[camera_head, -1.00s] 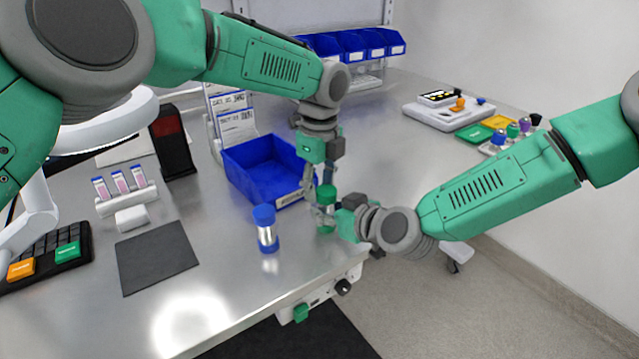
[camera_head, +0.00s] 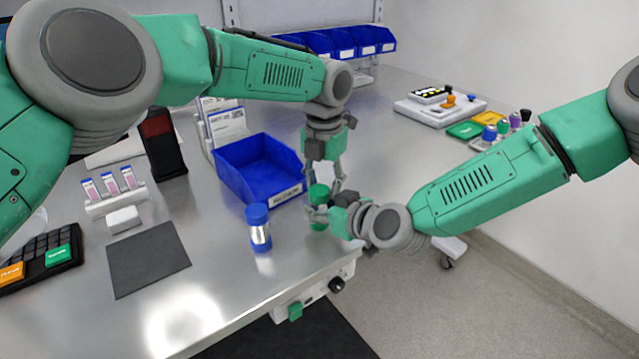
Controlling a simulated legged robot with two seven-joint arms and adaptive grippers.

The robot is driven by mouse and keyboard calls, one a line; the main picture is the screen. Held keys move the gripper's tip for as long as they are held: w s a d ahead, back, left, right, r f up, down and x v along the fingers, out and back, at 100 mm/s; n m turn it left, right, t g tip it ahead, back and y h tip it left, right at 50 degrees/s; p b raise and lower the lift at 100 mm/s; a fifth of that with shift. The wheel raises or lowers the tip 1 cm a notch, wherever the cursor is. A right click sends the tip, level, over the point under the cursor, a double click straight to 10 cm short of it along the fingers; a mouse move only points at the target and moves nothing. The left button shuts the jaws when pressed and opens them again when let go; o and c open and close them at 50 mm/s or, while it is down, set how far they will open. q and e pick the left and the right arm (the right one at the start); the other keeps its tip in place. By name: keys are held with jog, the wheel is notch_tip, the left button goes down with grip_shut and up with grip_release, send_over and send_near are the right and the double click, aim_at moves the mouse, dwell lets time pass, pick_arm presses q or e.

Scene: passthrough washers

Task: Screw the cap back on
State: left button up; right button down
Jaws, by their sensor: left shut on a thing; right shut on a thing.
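A small jar (camera_head: 318,226) with a green cap (camera_head: 318,192) is near the table's right edge, upright as far as I can see. My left gripper (camera_head: 323,186) points down from above and is shut on the green cap. My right gripper (camera_head: 319,212) comes in level from the right and is shut on the jar's body below the cap. The fingers hide much of the jar. I cannot tell how far the cap sits on the thread.
A blue-capped jar (camera_head: 260,229) stands to the left, and an empty blue bin (camera_head: 257,171) is behind. A dark mat (camera_head: 148,259), a tube rack (camera_head: 115,200) and a keyboard (camera_head: 40,258) lie further left. The table edge is close to the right gripper.

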pick_arm(q)
jog(key=shift+w+a+m, duration=0.1)
jog(key=shift+m, duration=0.2)
jog(key=o, duration=1)
jog(key=shift+r, duration=0.1)
